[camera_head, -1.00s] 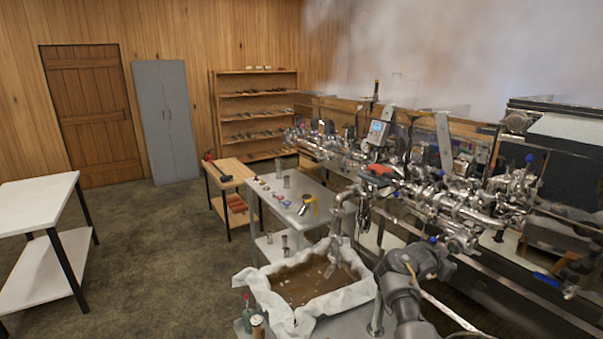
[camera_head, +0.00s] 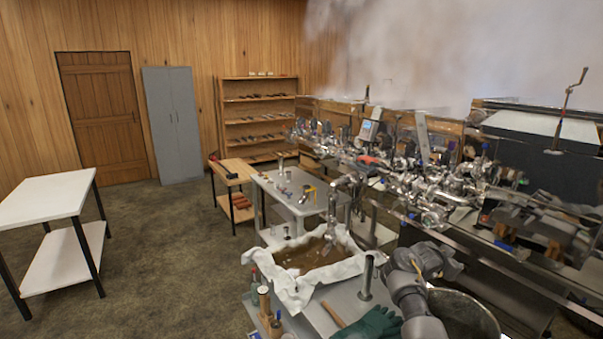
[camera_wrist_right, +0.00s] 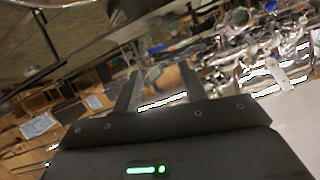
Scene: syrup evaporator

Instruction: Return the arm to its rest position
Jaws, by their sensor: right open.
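My right gripper (camera_wrist_right: 158,92) shows in the right wrist view, its two dark fingers apart with nothing held between them. The wrist view is strongly tilted, and the fingers point toward blurred metal pipework and shelving in the distance. In the head view a grey arm of mine comes up from the bottom edge at the right, bent at a joint near the cart. Its gripper cannot be made out there. My left gripper is in neither view.
A cloth-lined pan of brown liquid (camera_head: 308,255) stands left of my arm. A green glove (camera_head: 372,325) and a large metal pot (camera_head: 462,316) are close beside the arm. Steel pipework (camera_head: 430,195) lies behind. A white table (camera_head: 48,196) stands left, with open floor between.

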